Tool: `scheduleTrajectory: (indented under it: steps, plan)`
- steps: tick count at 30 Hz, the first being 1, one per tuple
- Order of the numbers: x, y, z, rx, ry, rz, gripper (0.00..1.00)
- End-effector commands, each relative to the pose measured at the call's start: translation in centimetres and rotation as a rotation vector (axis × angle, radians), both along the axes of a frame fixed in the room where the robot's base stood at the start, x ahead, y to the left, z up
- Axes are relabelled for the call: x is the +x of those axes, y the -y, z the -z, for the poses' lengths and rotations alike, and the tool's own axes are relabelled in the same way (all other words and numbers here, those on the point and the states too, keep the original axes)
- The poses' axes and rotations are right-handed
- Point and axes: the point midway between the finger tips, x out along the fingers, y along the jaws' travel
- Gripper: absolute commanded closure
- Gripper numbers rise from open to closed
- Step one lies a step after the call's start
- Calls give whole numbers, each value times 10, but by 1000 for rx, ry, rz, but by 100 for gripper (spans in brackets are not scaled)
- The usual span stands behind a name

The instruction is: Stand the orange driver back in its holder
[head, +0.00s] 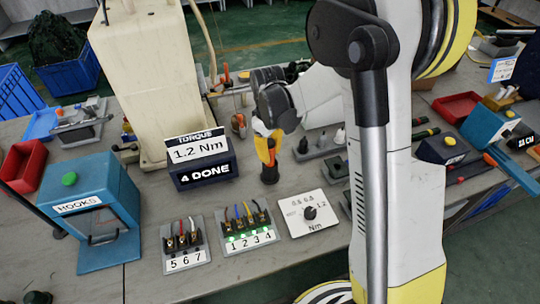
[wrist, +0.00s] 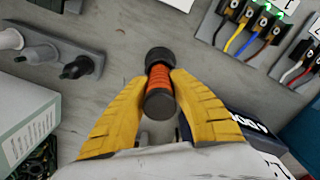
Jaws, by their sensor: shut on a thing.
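The orange driver (head: 270,157) is upright or nearly so, between the yellow fingers of my gripper (head: 264,143). In the wrist view, the fingers (wrist: 158,95) are shut on the orange driver's ribbed body (wrist: 160,76), with its black end cap towards the camera. At its far, lower end is a wider black piece (wrist: 158,56), which also shows in the head view (head: 269,176) close to the bench. I cannot tell whether this black piece is the holder or part of the driver, nor whether it touches the bench.
Behind right is a grey rack (head: 318,152) with several pegs. Left is the torque display (head: 202,160), reading 1.2 Nm and 4 DONE. In front are wire blocks (head: 249,239) (head: 186,258) and a dial plate (head: 309,222). A teal HOOKS box (head: 107,240) stands at left.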

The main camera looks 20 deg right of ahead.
Motion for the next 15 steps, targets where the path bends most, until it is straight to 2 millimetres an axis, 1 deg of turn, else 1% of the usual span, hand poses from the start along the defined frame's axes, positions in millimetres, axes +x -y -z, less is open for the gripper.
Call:
scheduleTrajectory:
  steps: [5, 9, 10, 11, 12, 15]
  plan:
    - [0, 0, -2, 0, 0, 0, 100]
    - [0, 0, 3, 0, 0, 0, 100]
    - [0, 0, 2, 0, 0, 0, 69]
    - [0, 0, 2, 0, 0, 0, 60]
    - [0, 0, 2, 0, 0, 0, 57]
    - [0, 0, 2, 0, 0, 0, 57]
